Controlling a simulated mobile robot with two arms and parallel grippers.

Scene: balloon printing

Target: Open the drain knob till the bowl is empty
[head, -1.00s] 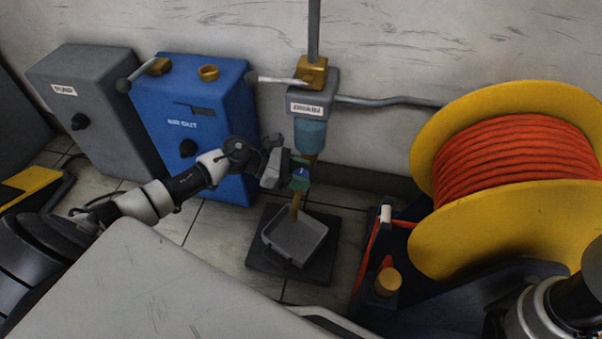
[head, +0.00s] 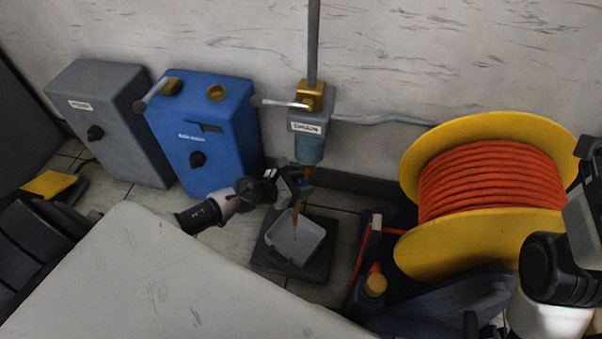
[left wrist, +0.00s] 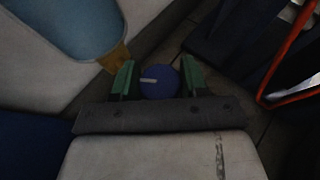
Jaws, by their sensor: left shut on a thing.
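My left gripper (head: 300,186) is at the brass outlet under the grey drain unit (head: 312,112). In the left wrist view its green fingertips (left wrist: 158,82) are shut on the round blue drain knob (left wrist: 160,80), whose pale pointer mark lies roughly level. The blue bowl (head: 310,150) hangs under the drain unit, and it also fills the upper left of the left wrist view (left wrist: 75,22). Its inside is hidden, so I cannot tell its level. A brass spout (head: 295,217) points down over a grey tray (head: 297,240). Part of my right arm shows at the right edge; its jaws are unclear.
A grey box (head: 110,125) and a blue box (head: 205,135) with knobs stand left of the drain. A yellow reel (head: 490,190) of orange hose stands on the right. A pale flat surface (head: 150,270) fills the foreground.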

